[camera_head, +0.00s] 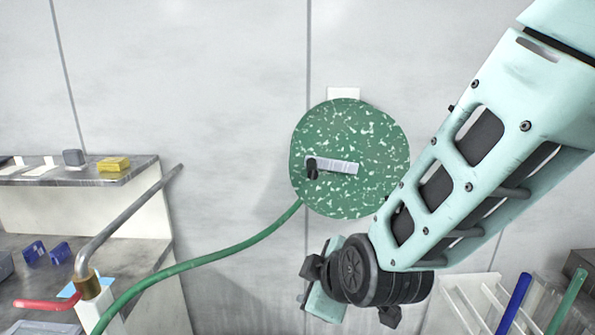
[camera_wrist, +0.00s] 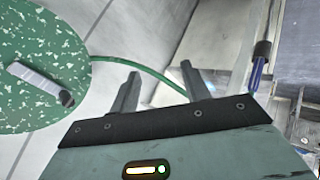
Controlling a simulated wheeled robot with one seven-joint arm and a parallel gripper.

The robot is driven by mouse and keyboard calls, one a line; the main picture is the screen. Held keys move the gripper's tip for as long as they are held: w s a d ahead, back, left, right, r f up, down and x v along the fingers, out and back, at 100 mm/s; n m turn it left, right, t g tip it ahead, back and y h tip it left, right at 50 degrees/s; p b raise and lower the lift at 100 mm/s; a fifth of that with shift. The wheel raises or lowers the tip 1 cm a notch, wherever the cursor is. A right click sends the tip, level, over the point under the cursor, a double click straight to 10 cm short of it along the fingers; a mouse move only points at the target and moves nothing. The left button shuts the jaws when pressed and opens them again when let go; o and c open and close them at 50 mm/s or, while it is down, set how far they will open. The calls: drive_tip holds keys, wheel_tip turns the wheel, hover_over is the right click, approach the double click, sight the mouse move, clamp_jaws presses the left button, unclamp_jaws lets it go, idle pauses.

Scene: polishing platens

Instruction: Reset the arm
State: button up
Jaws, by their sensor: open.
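My arm (camera_head: 480,140) reaches down from the upper right in the head view and bends at a dark wrist joint. My gripper (camera_wrist: 158,78) shows in the wrist view with its two dark fingers spread apart and nothing between them. In the head view its fingers are hard to make out behind the wrist. A round green speckled platen (camera_head: 350,190) is on the wall above and behind the wrist, with a grey bar and a dark knob on its face. It also shows at the left of the wrist view (camera_wrist: 50,50), apart from the fingers.
A green hose (camera_head: 215,256) runs from the platen's lower left to the front left. A metal pipe with a red-handled valve (camera_head: 40,304) stands there. A shelf (camera_head: 130,172) at left holds a yellow block (camera_head: 113,164). A white rack with blue and green rods (camera_head: 512,305) stands at lower right.

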drive_tip(key=s+d+m+g+h, duration=0.1)
drive_tip(key=s+d+m+g, duration=0.2)
drive_tip(key=s, duration=0.7)
drive_tip(key=s+d+m+g+h+b, duration=0.1)
drive_tip(key=s+d+m+g+h, duration=0.1)
drive_tip(key=s+d+g, duration=0.3)
drive_tip(key=s+d+m, duration=0.1)
drive_tip(key=s+d, duration=0.2)
drive_tip(key=s, duration=0.2)
drive_tip(key=shift+d+m+b, duration=0.2)
drive_tip(key=shift+m+b, duration=0.1)
drive_tip(key=shift+m, duration=0.1)
drive_tip(key=shift+f, duration=0.1)
